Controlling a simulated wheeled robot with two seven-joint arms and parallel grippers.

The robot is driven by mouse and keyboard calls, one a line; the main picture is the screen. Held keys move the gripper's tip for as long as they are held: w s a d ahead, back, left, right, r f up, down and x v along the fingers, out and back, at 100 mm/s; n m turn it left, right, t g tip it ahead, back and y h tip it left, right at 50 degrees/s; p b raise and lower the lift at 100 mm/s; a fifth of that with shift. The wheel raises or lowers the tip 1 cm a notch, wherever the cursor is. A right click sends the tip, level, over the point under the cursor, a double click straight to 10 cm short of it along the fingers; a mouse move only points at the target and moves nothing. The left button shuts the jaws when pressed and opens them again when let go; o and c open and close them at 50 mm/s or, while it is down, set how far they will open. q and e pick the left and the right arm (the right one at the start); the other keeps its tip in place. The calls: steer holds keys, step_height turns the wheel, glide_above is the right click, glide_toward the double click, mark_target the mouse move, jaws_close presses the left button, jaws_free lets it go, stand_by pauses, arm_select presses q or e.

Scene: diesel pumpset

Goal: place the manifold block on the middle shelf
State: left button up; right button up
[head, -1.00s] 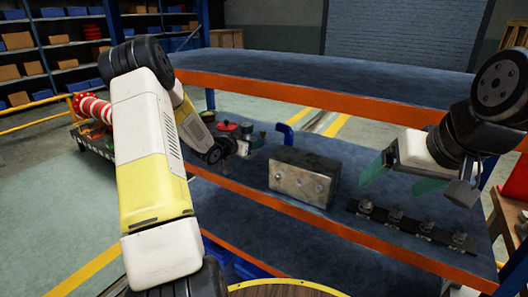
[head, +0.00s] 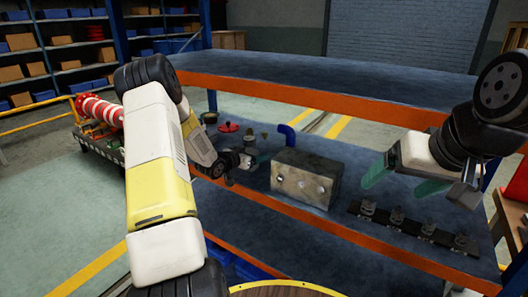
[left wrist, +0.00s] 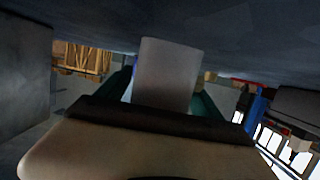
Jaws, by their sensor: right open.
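A plain pale grey block, taken as the manifold block (left wrist: 168,75), sits between the green fingers of my left gripper in the left wrist view. My left gripper (head: 256,160) is low over the middle shelf (head: 255,190), left of a larger metal block with round ports. It appears shut on the pale block. In the head view the gripper is small and the held block is hard to make out; whether it touches the shelf I cannot tell. My right gripper (head: 418,182) is open and empty, above the right part of that shelf.
The ported metal block (head: 302,182) stands close right of my left gripper, with a blue bent pipe (head: 287,135) behind it. A dark rail with several clamps (head: 415,228) lies at right. A red-topped item (head: 228,127) stands behind. The upper shelf's orange edge (head: 300,98) hangs above.

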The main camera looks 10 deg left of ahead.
arm_select(q)
steer(key=shift+s+r, duration=0.1)
steer(key=shift+r, duration=0.1)
steer(key=v, duration=1.1)
steer(key=shift+s, duration=0.15)
steer(key=shift+s+a+r, duration=0.1)
steer(key=shift+s+r, duration=0.05)
steer(key=shift+r, duration=0.1)
steer(key=s+d+r+n+g+y, duration=0.25)
steer(key=s+r+y, duration=0.45)
steer(key=r, duration=0.7)
steer(key=s+d+r+g+h, duration=0.1)
steer(key=s+d, duration=0.2)
steer(key=s, duration=0.5)
steer(key=s+d+r+g+h, duration=0.1)
steer(key=s+d, duration=0.3)
steer(key=s, duration=0.4)
steer(key=s+d+r+n+g+h, duration=0.1)
steer(key=s+d+r+g+h, duration=0.1)
steer(key=s, duration=0.7)
steer(key=shift+d+r+g, duration=0.25)
steer(key=shift+d+g, duration=0.2)
steer(key=shift+d, duration=0.8)
